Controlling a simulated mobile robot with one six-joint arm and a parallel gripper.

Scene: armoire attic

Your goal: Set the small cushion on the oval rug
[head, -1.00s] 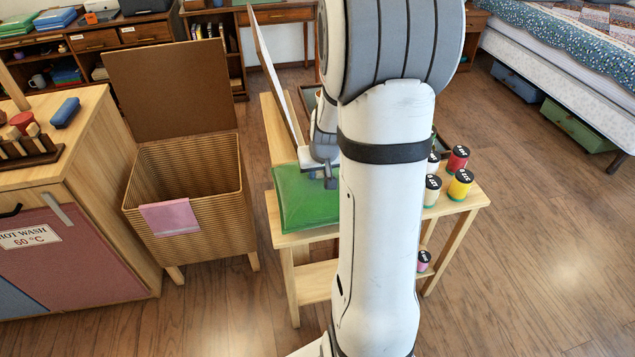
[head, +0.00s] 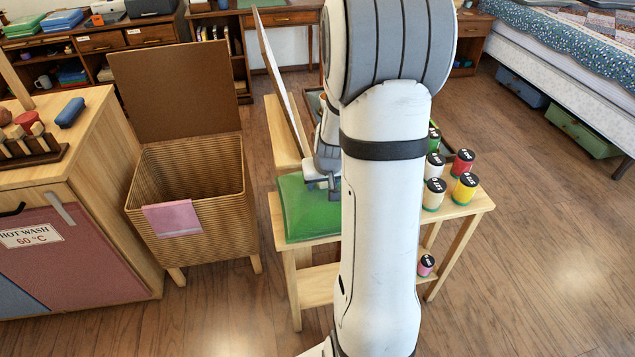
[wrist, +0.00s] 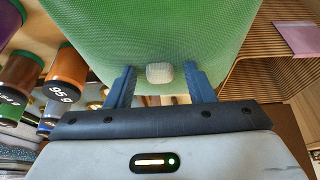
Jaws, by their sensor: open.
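The green cushion (head: 303,210) lies on the small wooden table, partly hidden by my arm. In the wrist view the cushion (wrist: 140,35) fills the top middle, with a small pale block (wrist: 160,73) on its near side. My gripper (wrist: 160,86) is open, with one blue finger on each side of the block. I cannot tell whether the fingers touch it. In the head view my gripper (head: 325,184) is at the cushion's upper right. The oval rug is not in view.
Several labelled spools, including a yellow one (head: 464,188), stand on the table's right. An upright panel (head: 281,80) rises behind the cushion. A wicker hamper (head: 195,225) with an open lid stands left. Wooden floor (head: 535,250) is clear at right.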

